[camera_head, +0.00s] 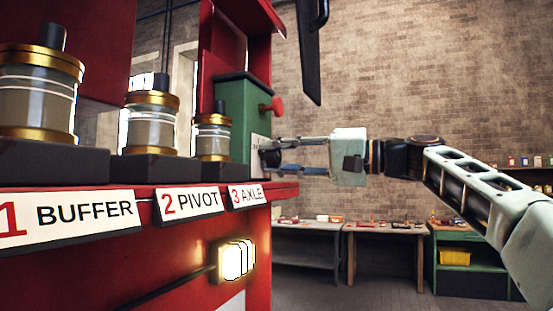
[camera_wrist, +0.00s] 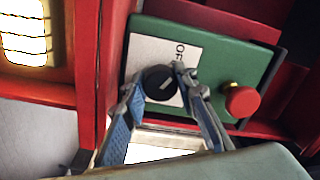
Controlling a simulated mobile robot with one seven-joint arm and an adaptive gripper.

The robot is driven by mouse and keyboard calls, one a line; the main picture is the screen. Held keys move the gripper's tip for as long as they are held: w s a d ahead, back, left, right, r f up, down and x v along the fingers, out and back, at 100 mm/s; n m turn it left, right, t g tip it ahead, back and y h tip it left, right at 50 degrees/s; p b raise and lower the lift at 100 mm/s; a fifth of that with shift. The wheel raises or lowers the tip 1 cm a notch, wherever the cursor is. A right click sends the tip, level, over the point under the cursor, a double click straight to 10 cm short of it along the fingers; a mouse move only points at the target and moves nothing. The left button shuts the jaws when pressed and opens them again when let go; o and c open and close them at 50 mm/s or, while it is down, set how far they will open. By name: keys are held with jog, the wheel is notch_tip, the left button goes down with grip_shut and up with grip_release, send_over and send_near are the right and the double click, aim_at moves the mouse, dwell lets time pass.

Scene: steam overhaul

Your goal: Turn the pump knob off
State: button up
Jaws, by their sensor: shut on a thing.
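The pump knob (camera_wrist: 160,82) is a round black knob with a short pale mark on its face. It sits on a white plate (camera_wrist: 148,52) with partly visible lettering that starts "OF"; the rest is hidden by a finger. The plate is on the green pump box (camera_wrist: 222,60), also in the head view (camera_head: 232,115). My gripper (camera_wrist: 156,81) has one fingertip on each side of the knob and is shut on it. In the head view my gripper (camera_head: 275,154) reaches in from the right to the plate. Which setting the pale mark points to is unclear.
A red round button (camera_wrist: 242,101) sticks out of the green box beside the knob. Glass-and-brass cups labelled BUFFER, PIVOT and AXLE (camera_head: 213,136) stand left on the red machine. A lit lamp (camera_head: 236,260) is below. Workbenches (camera_head: 385,228) stand by the brick wall behind.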

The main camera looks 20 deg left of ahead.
jog(key=o, duration=1.2)
jog(key=shift+c, duration=0.2)
jog(key=d, duration=1.2)
jog(key=shift+s+f, duration=0.15)
jog(key=shift+s, duration=0.25)
jog(key=shift+d, duration=0.1)
